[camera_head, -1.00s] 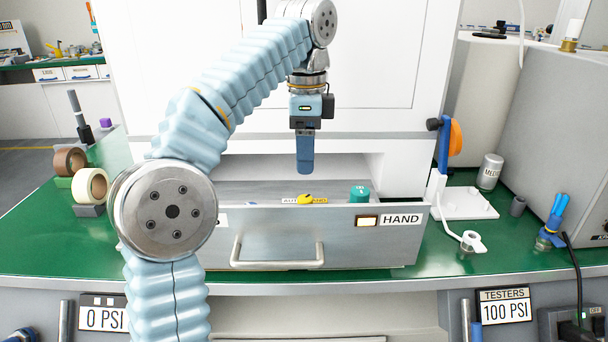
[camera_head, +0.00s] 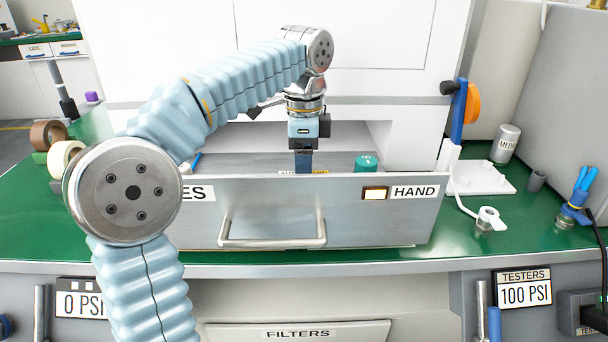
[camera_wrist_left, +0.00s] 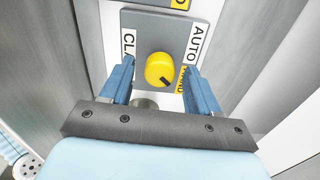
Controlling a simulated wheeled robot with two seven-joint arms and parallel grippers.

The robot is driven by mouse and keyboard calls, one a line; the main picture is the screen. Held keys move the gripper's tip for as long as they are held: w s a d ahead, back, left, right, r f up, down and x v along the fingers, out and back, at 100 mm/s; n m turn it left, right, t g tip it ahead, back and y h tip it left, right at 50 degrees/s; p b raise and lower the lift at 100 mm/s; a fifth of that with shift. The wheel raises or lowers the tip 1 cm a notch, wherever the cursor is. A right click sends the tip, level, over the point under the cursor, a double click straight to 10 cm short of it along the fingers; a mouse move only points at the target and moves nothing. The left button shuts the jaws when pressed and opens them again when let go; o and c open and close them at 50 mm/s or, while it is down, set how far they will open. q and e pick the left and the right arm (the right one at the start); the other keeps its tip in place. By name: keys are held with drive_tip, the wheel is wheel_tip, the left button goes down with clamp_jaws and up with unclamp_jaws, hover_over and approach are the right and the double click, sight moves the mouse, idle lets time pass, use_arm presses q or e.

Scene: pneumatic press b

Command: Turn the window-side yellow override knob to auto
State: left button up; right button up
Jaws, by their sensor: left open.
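In the left wrist view a round yellow knob (camera_wrist_left: 160,69) sits on a grey plate (camera_wrist_left: 143,22), with a dark pointer mark towards its lower right. A white AUTO label (camera_wrist_left: 194,42) is at the plate's right, a yellow label (camera_wrist_left: 180,82) is partly hidden below it, and a white label starting "CLA" is at the left. My left gripper (camera_wrist_left: 160,85) is open, with one blue finger on each side of the knob; contact cannot be told. In the head view the left gripper (camera_head: 303,160) points down into the drawer and hides the knob. My right gripper is not in view.
The metal drawer (camera_head: 300,205) has a HAND label (camera_head: 414,192) and a front handle. A teal cylinder (camera_head: 366,163) stands inside, right of my gripper. Tape rolls (camera_head: 64,157) lie at the left. A metal can (camera_head: 505,144) stands at the right.

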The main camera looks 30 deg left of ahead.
use_arm(q)
drive_tip(key=shift+f, duration=0.5)
drive_tip(key=shift+c, duration=0.2)
drive_tip(key=c, duration=1)
